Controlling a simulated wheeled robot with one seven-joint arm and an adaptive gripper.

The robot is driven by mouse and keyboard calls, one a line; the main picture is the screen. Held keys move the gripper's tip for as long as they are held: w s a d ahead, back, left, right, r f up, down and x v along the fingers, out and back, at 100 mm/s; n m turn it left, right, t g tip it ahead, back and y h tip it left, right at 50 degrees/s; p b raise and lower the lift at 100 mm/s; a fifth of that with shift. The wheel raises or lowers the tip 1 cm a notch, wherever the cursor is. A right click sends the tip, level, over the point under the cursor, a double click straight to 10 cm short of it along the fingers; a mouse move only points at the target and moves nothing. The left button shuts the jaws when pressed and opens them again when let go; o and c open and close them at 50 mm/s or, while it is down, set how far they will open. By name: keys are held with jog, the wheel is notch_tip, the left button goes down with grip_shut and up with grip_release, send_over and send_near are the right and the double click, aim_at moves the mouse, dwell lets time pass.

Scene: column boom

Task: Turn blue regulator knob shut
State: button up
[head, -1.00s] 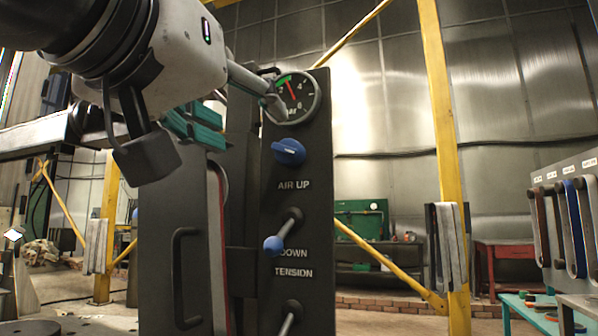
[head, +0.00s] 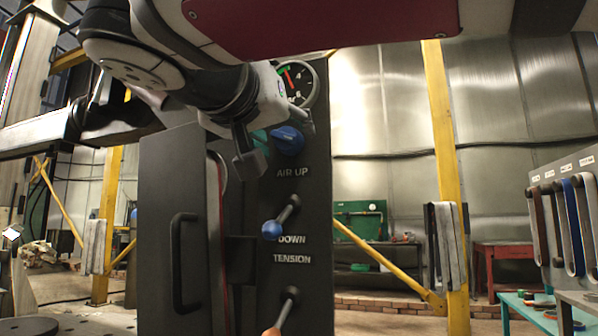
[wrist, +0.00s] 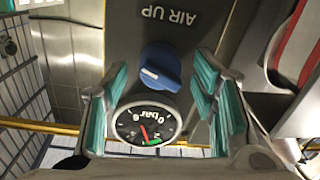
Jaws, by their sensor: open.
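The blue regulator knob (head: 287,141) sits on the dark upright panel (head: 318,180), above the "AIR UP" label and below the round gauge. In the wrist view the blue knob (wrist: 160,68) shows upside down with a pale mark on its ridge, seen between the fingers. My gripper (wrist: 160,100) is open, with teal pads on both sides and a gap from the knob in that view. In the head view my gripper (head: 275,132) is mostly hidden behind my wrist, close to the knob's left side. No contact with the knob is visible.
The gauge (head: 298,84) is just above the knob, partly covered by my arm. A blue-tipped lever (head: 272,229) and another lever (head: 285,312) stick out below. A dark box with a handle (head: 178,262) stands left of the panel. Right of the panel is open room.

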jog(key=shift+c, duration=0.3)
jog(key=c, duration=1.1)
jog(key=shift+n, duration=0.3)
